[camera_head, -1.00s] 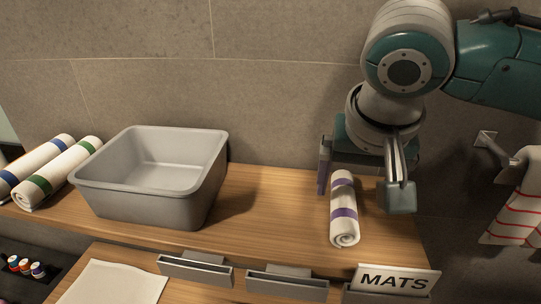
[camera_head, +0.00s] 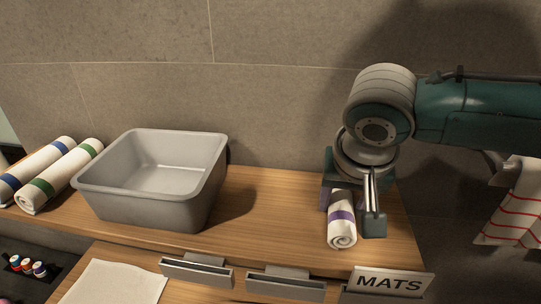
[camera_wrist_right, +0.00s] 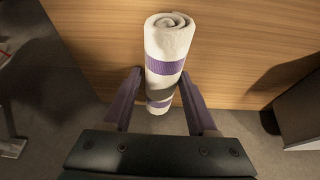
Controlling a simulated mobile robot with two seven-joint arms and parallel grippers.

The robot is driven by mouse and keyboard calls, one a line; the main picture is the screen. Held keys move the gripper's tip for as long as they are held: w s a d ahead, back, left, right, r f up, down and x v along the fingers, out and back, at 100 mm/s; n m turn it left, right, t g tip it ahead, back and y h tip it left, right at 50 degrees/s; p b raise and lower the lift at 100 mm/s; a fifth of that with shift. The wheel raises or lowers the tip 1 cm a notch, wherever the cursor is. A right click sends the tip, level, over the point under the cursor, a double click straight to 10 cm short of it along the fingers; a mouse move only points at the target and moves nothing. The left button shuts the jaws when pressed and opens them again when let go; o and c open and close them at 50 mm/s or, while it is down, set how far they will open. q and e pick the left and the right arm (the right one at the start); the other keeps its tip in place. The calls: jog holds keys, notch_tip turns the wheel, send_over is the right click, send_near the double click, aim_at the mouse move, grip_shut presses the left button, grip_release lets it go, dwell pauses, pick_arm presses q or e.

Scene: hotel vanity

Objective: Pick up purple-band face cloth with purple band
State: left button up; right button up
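The purple-band face cloth (camera_head: 342,229) is a rolled white cloth with purple bands, lying on the right part of the wooden counter. My right gripper (camera_head: 349,212) is over its back part, with one finger on each side. In the right wrist view the cloth (camera_wrist_right: 166,68) runs between the two open fingers of the right gripper (camera_wrist_right: 160,92). Gaps show between the fingers and the cloth. The cloth's back end is hidden by my gripper in the head view. My left gripper is not in view.
A grey bin (camera_head: 150,205) stands left of the cloth. Rolled cloths with a green band (camera_head: 75,166) and a blue band (camera_head: 30,172) lie at far left. A MATS sign (camera_head: 389,282) stands at the front edge. A red-striped towel (camera_head: 515,210) hangs at right.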

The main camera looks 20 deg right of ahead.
jog(key=c, duration=0.8)
jog(key=shift+r, duration=0.1)
jog(key=shift+c, duration=0.2)
